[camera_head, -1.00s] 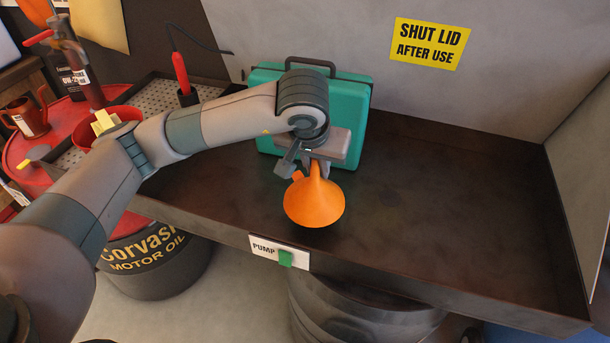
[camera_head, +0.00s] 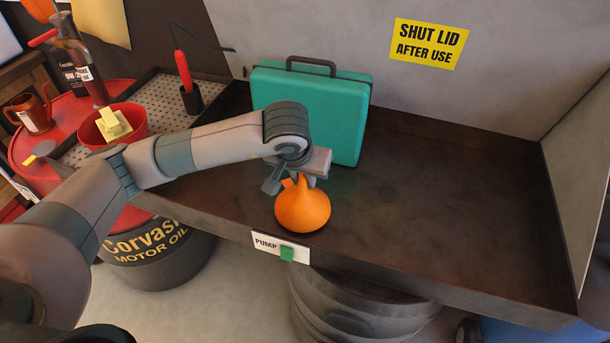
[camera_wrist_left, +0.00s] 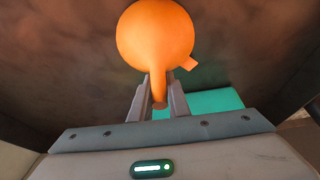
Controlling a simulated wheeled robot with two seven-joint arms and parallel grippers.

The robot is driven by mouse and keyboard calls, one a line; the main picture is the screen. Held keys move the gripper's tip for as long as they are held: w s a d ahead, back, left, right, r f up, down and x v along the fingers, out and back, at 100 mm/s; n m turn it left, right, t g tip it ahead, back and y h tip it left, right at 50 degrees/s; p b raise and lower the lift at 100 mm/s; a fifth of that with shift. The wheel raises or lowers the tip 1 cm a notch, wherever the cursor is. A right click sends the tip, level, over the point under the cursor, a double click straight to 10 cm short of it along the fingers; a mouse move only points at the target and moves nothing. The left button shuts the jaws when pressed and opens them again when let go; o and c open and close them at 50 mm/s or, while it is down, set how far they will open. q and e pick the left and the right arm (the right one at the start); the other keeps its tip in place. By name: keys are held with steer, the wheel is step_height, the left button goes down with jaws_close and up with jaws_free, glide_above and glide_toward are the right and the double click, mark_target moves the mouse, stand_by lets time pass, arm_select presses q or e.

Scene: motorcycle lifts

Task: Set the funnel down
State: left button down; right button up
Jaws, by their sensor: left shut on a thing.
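The orange funnel (camera_head: 302,208) is near the front edge of the dark tray-like basin (camera_head: 440,225), above the pump label. Its wide mouth points down and its spout up. It also shows in the left wrist view (camera_wrist_left: 155,38), with the spout between the two fingers. My left gripper (camera_head: 304,181) is shut on the spout; it also shows in the left wrist view (camera_wrist_left: 159,95). I cannot tell whether the funnel's rim touches the basin floor. My right gripper is not in view.
A teal case (camera_head: 315,110) stands at the basin's back. A red bowl (camera_head: 112,126) and a perforated tray (camera_head: 160,100) are at the left. The basin's right side is clear.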

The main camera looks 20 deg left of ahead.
arm_select(q)
steer(key=shift+f, duration=0.45)
steer(key=shift+f, duration=0.2)
steer(key=c, duration=1.7)
jaws_free()
steer(key=shift+r, duration=0.1)
